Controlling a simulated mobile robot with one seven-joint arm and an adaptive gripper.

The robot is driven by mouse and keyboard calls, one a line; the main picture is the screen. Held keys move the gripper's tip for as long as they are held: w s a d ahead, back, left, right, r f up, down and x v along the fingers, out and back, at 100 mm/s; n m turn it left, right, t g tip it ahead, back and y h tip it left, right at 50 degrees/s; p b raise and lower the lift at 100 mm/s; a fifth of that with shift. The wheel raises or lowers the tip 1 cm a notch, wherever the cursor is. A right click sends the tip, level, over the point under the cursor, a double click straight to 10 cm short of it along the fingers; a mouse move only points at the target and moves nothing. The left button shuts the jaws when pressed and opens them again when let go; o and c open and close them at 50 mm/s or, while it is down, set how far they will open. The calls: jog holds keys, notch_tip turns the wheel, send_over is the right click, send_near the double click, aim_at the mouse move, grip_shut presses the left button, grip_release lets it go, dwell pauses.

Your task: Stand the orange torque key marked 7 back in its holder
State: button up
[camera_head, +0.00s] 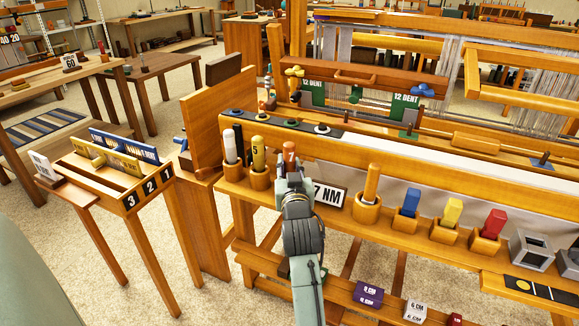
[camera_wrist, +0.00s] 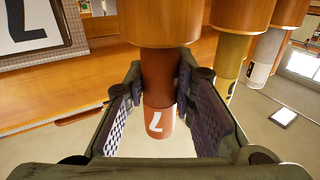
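The orange torque key marked 7 (camera_head: 290,150) stands upright at the rack; its 7 shows upside down in the wrist view (camera_wrist: 158,122). My gripper (camera_wrist: 161,80) has one finger on each side of the key, with the fingertips against it. The key's lower end passes behind the rim of a round wooden holder (camera_wrist: 165,22) and appears to be inside it; how deep is hidden. In the head view my gripper (camera_head: 291,180) covers that holder. A sign reading 7 NM (camera_head: 330,196) stands just right.
A yellow key marked 5 (camera_head: 258,152) and a white key (camera_head: 230,146) stand in wooden cups close on the left. A cup with a wooden-coloured stick (camera_head: 371,184) and blocks in holders (camera_head: 453,212) stand right. A tall wooden panel (camera_head: 220,120) rises at left.

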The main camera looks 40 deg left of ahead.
jog(key=o, duration=0.5)
jog(key=shift+o, duration=0.2)
dwell(0.4)
jog(key=v, duration=1.2)
